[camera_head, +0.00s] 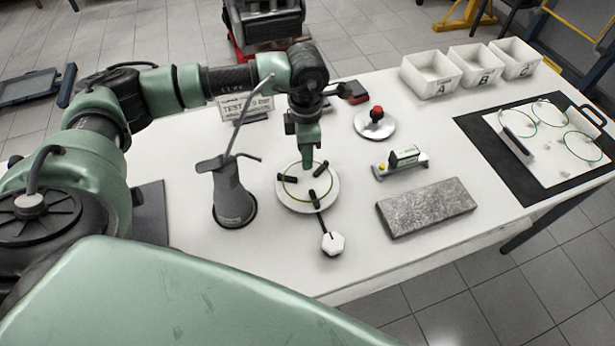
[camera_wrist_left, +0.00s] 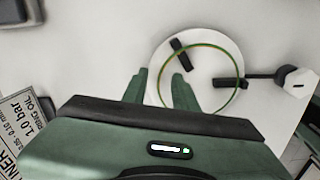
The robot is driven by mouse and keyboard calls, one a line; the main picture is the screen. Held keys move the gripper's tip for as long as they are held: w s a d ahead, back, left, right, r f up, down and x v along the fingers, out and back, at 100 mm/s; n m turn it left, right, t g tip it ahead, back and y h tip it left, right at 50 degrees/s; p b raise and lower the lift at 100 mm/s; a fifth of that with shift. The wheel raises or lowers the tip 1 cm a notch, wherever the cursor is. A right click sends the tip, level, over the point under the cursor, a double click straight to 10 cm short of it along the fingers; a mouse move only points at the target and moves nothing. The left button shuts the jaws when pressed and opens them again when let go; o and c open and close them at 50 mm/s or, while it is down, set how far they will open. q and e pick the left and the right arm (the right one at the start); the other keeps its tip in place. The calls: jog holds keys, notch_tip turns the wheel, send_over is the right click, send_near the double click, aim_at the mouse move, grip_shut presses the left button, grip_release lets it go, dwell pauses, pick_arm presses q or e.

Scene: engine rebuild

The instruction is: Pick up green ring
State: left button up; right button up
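A thin green ring (camera_head: 287,194) with a yellowish tint lies on a white round plate (camera_head: 293,206) with black blocks. In the left wrist view the ring (camera_wrist_left: 237,65) is at upper centre right, on the white plate (camera_wrist_left: 170,36). My left gripper (camera_head: 307,167) points down over the far part of the plate. In the left wrist view its two fingers (camera_wrist_left: 160,77) are apart, with the ring's near-left edge appearing between them; nothing looks gripped. The height of the fingertips above the ring is hard to tell. My right gripper is out of view.
A grey oil can (camera_head: 232,195) stands left of the plate, and a handle with a white knob (camera_head: 333,243) sticks out in front. A grey block (camera_head: 426,207), a red-knobbed disc (camera_head: 375,124) and a tray with more green rings (camera_head: 548,170) are to the right. Bins (camera_head: 431,75) stand behind.

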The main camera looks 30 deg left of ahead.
pick_arm(q)
jog(key=shift+f+b, duration=0.25)
jog(key=shift+b, duration=0.1)
dwell(0.4)
grip_shut()
